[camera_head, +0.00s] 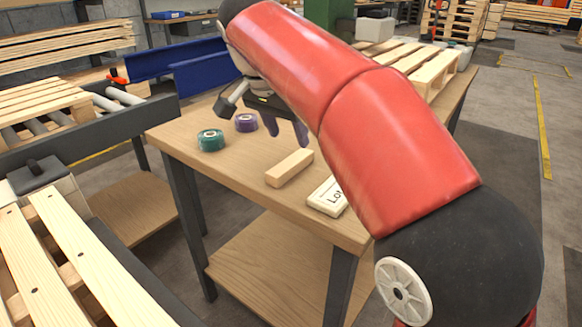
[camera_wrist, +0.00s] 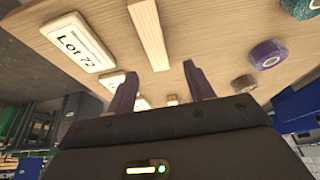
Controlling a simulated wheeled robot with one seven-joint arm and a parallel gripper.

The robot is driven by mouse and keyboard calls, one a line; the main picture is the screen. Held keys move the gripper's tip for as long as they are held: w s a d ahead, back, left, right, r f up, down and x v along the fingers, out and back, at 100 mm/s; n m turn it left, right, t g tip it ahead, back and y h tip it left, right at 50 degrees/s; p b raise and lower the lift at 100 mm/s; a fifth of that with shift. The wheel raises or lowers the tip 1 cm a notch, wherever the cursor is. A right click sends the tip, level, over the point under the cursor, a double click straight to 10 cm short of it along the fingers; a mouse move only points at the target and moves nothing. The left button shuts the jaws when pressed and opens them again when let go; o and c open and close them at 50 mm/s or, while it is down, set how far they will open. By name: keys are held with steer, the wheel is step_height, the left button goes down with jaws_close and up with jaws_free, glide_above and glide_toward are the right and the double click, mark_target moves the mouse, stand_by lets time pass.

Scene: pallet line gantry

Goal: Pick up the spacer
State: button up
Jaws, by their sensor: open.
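The spacer appears to be the plain pale wooden block (camera_head: 289,168) lying on the wooden workbench (camera_head: 240,182). It also shows in the wrist view as a long block (camera_wrist: 148,36) at the top, beyond the fingers. My gripper (camera_head: 286,130) has purple fingers, spread apart with nothing between them. It is above the bench, beyond the block in the head view. In the wrist view the gripper (camera_wrist: 160,75) fingertips stand apart, with the block's near end between their lines but clear of them. My red arm hides part of the bench.
A white "Lot 72" plate (camera_wrist: 73,42) lies beside the block, also seen in the head view (camera_head: 327,196). A teal roll (camera_head: 211,140) and a purple roll (camera_head: 246,122) stand on the bench. Pallets (camera_head: 420,65) sit at its far end. A roller conveyor (camera_head: 85,122) is at left.

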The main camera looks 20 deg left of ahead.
mark_target(295, 158)
steer(key=x, duration=0.4)
steer(key=b+x, duration=0.1)
steer(key=x, duration=0.1)
steer(key=shift+s+d+f, duration=0.15)
steer(key=shift+s+f, duration=0.05)
steer(key=shift+f, duration=0.15)
steer(key=shift+f, duration=0.2)
steer(key=c, duration=1)
steer(key=shift+c, duration=0.2)
